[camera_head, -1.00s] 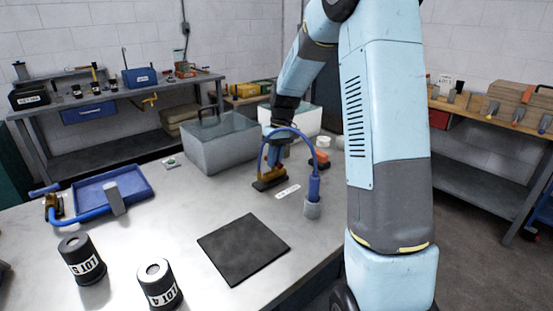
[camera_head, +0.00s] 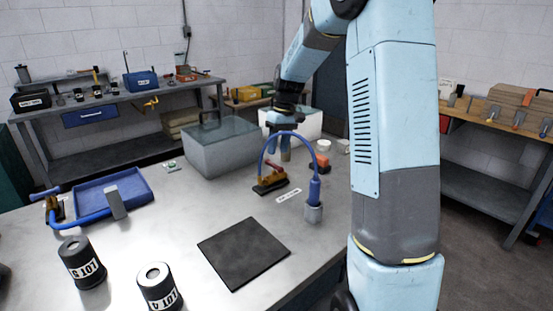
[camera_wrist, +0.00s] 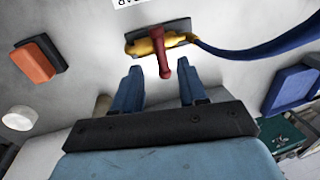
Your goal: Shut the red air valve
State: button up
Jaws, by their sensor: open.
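The air valve has a brass body (camera_head: 270,184) on a dark base on the bench, with a red handle (camera_head: 267,171) on it. In the wrist view, the red handle (camera_wrist: 162,62) points from the brass body (camera_wrist: 150,45) toward the gap between my fingers. My gripper (camera_wrist: 162,82) is open and empty, its blue fingers apart and just short of the handle's end. In the head view, my gripper (camera_head: 279,155) is behind and above the valve. The blue hose partly crosses the valve there.
A blue hose (camera_head: 290,133) arches from the valve to a blue nozzle (camera_head: 315,190) in a grey holder. A red-orange block (camera_head: 320,164) sits behind right. A grey box (camera_head: 222,148) stands behind left. A black mat (camera_head: 243,252) lies in front.

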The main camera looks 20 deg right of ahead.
notch_tip(320, 180, up, 8)
jog(key=d, duration=0.1)
jog(key=shift+w+d+f, duration=0.2)
jog(key=shift+w+f, duration=0.05)
jog(key=shift+w, duration=0.05)
dwell(0.3)
jog(key=s+a+r+m+t+h, duration=0.1)
jog(key=s+r+m+t, duration=0.1)
jog(key=s, duration=1.5)
jog(key=s+a+r+m+t+h, duration=0.1)
jog(key=s+a+r+m+t, duration=0.1)
jog(key=s, duration=1.5)
jog(key=shift+r+t, duration=0.45)
jog(key=shift+t, duration=0.75)
